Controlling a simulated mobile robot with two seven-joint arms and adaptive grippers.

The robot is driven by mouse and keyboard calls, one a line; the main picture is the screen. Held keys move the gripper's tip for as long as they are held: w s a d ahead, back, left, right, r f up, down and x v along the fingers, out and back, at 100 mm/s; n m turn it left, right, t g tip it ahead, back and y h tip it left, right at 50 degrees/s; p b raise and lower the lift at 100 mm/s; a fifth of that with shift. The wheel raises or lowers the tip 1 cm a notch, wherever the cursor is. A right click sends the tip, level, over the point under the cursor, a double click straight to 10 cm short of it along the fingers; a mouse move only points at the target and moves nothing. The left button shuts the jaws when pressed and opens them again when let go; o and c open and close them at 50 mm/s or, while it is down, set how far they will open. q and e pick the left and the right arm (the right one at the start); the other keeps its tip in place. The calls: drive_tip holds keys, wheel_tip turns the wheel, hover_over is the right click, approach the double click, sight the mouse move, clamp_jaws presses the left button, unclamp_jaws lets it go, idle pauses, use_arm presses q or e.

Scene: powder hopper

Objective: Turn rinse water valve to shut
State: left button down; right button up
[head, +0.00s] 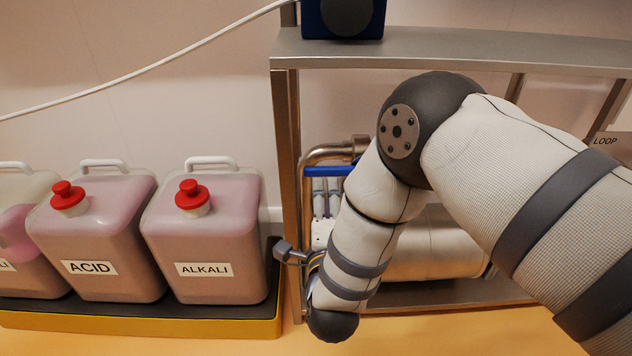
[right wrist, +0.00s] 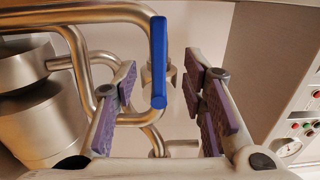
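The rinse water valve shows as a blue lever handle on steel piping. In the right wrist view the handle (right wrist: 158,62) stands upright in the picture, between the lines of my two fingers. In the head view the handle (head: 328,171) lies crosswise, just beyond my fingertips. My right gripper (right wrist: 160,88) is open, with a purple-padded finger on each side and a gap to the handle on both sides. In the head view my right gripper (head: 326,196) is partly hidden by my forearm. No label on the valve is readable. My left gripper is not in view.
Jugs marked ACID (head: 105,285) and ALKALI (head: 205,288) stand in a yellow-edged tray (head: 150,323) at left. A steel frame post (head: 287,150) and shelf (head: 450,50) surround the piping. A panel with buttons and a gauge (right wrist: 288,148) is at right in the wrist view.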

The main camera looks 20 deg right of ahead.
sight(324, 174)
drive_tip(key=b+x, duration=0.2)
drive_tip(key=x, duration=0.7)
drive_tip(key=shift+w+d+f, duration=0.1)
drive_tip(key=shift+w+d, duration=0.05)
drive_tip(key=shift+w, duration=0.15)
drive_tip(key=shift+c, duration=0.5)
clamp_jaws()
